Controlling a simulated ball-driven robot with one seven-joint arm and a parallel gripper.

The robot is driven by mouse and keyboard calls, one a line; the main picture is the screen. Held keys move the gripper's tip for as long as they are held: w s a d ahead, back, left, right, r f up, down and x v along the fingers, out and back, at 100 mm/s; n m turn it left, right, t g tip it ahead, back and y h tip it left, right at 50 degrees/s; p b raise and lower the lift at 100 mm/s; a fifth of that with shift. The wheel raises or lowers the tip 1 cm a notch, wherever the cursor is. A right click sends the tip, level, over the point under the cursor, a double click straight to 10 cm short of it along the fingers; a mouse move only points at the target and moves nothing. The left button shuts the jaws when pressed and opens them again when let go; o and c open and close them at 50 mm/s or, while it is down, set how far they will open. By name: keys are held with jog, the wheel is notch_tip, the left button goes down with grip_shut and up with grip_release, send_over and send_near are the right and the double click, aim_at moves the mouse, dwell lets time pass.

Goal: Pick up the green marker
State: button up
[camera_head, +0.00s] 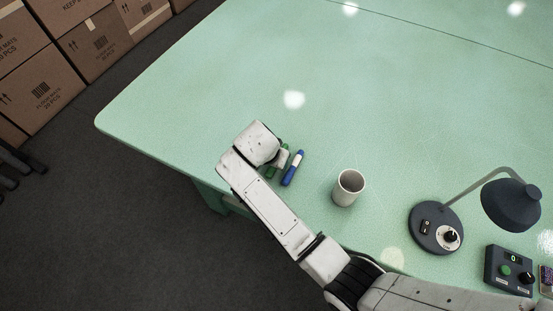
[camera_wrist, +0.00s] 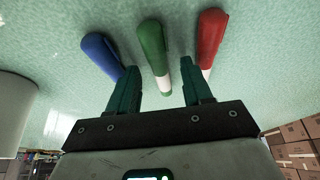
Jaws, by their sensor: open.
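The green marker (camera_wrist: 152,45) lies on the table in the wrist view, between a blue marker (camera_wrist: 100,50) on its left and a red marker (camera_wrist: 211,35) on its right. My gripper (camera_wrist: 159,78) is open, with the near part of the green marker showing between its two fingers. I cannot tell how far above the table the fingertips are. In the head view, the green marker (camera_head: 283,150) shows partly beside my arm's end, with the blue marker (camera_head: 293,168) to its right. The red marker and the fingers are hidden there by my arm.
A white cup (camera_head: 348,187) stands to the right of the markers. Further right are a dark desk lamp (camera_head: 511,205) and a control box (camera_head: 509,269). The green table (camera_head: 200,95) is clear behind the markers. Cardboard boxes (camera_head: 75,50) stand beyond its left edge.

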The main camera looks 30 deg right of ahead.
jog(key=shift+w+f, duration=0.1)
jog(key=shift+f, duration=0.15)
jog(key=shift+c, duration=0.4)
grip_shut()
